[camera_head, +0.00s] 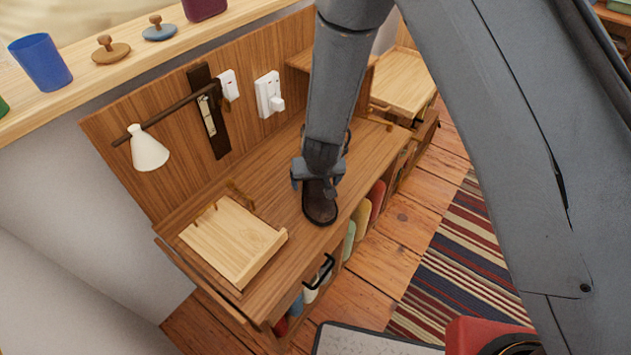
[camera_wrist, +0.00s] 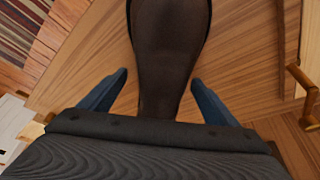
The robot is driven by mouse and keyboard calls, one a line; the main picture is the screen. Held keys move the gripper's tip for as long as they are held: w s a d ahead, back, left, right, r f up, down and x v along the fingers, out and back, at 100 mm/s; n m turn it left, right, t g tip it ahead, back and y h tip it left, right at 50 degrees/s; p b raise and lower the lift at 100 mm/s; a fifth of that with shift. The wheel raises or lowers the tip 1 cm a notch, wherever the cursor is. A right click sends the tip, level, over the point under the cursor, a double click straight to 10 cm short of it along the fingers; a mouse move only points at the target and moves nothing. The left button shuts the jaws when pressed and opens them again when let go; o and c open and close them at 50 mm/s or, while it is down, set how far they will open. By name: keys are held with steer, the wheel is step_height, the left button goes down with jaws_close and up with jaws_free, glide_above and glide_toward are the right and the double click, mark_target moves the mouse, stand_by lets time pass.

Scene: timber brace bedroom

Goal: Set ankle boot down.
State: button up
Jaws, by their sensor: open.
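The dark brown ankle boot (camera_head: 320,204) sits on the wooden desk top (camera_head: 268,178), its toe toward the front edge. My gripper (camera_head: 318,182) is above and around the boot's upper part, which it partly hides in the head view. In the wrist view the boot (camera_wrist: 172,52) runs down the middle between the two blue-grey fingers of my gripper (camera_wrist: 160,95). The fingers are open, with gaps on both sides of the boot. The boot's heel end is hidden behind the gripper body.
A light wooden tray (camera_head: 226,246) lies on the desk left of the boot. A white wall lamp (camera_head: 149,150) hangs at the back left, near switches (camera_head: 268,94). A black handle (camera_head: 320,273) sticks out at the front. Bare desk shows around the boot.

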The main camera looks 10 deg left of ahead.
steer(key=p+v, duration=0.3)
steer(key=v, duration=0.9)
steer(key=shift+s+r, duration=0.1)
